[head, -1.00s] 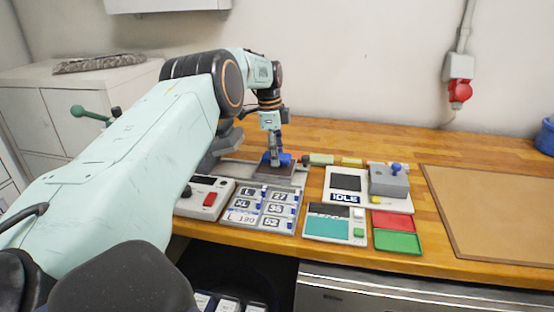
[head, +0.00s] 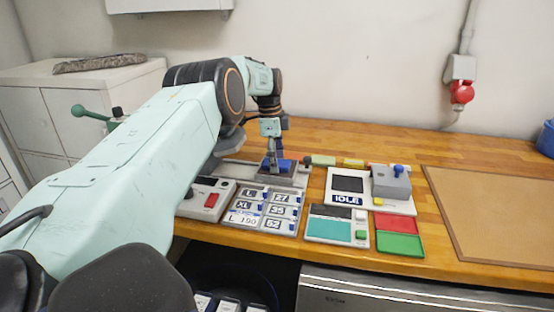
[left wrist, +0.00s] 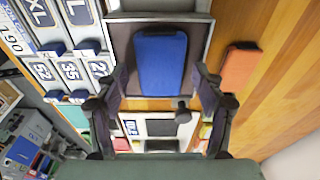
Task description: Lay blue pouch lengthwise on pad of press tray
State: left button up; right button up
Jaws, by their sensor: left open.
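The blue pouch (left wrist: 160,62) lies flat on the dark pad of the press tray (left wrist: 120,40), its long sides roughly parallel to the tray's sides in the left wrist view. In the head view the pouch (head: 287,165) shows on the tray (head: 284,180), partly behind my fingers. My left gripper (head: 273,168) is open above the tray. In the left wrist view its fingers (left wrist: 160,98) stand apart on either side of the pouch's near end, with no visible grip on it. My right gripper is not in view.
An orange pouch (left wrist: 239,66) lies beside the tray. Size plates (head: 262,210), a teal-topped device (head: 328,231), a device with a grey block (head: 390,182) and red and green trays (head: 399,243) stand to the front and right. A brown mat (head: 500,210) is clear.

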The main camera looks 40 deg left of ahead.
pick_arm(q)
notch_tip(320, 180, up, 12)
jog(key=p, duration=0.1)
jog(key=shift+s+a+p, duration=0.35)
jog(key=shift+a, duration=0.05)
jog(key=shift+a+f, duration=0.1)
jog(key=shift+a, duration=0.05)
jog(key=shift+d, duration=0.2)
